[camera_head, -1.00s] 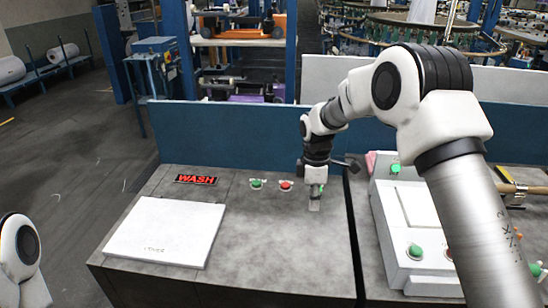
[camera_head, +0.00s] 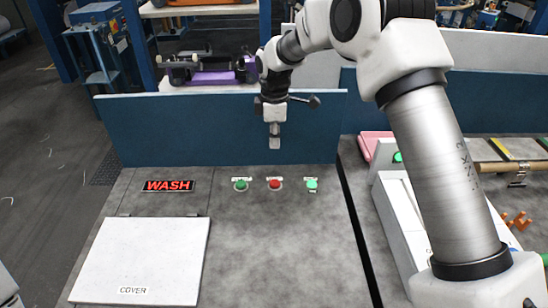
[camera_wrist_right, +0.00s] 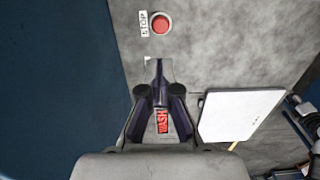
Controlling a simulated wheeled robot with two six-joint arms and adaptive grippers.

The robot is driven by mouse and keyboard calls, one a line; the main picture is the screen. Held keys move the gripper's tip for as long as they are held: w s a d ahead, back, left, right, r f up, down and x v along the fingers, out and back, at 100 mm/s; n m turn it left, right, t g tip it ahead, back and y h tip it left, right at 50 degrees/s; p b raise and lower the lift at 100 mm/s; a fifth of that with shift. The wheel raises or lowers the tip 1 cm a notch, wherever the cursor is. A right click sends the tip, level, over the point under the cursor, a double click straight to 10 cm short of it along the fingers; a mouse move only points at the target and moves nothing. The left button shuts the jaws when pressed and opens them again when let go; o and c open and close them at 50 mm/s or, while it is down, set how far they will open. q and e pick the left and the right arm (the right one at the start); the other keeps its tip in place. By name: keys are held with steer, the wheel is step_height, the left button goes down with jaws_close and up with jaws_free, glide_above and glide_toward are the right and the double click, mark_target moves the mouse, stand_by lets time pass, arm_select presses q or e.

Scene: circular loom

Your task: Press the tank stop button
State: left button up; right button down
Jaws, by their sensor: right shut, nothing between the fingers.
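The red button (camera_head: 275,184) sits on the grey panel top between two green buttons. In the right wrist view the red button (camera_wrist_right: 160,23) has a "STOP" label (camera_wrist_right: 144,24) beside it. My right gripper (camera_head: 275,143) is shut and empty. It points down in front of the blue back board, above the panel and apart from the red button. In the right wrist view the closed fingertips (camera_wrist_right: 158,63) lie below the red button in the picture. My left gripper is out of view.
Green buttons stand left (camera_head: 240,185) and right (camera_head: 312,184) of the red one. A lit WASH sign (camera_head: 168,186) and a white cover (camera_head: 145,255) lie to the left. The blue board (camera_head: 210,130) rises behind. The panel's front middle is bare.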

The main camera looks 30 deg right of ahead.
mark_target(275, 182)
step_height(275, 182, down, 12)
steer(key=p, duration=0.3)
steer(key=shift+f+p, duration=0.15)
steer(key=shift+p, duration=0.25)
steer(key=shift+s+f, duration=0.1)
steer(key=shift+f, duration=0.25)
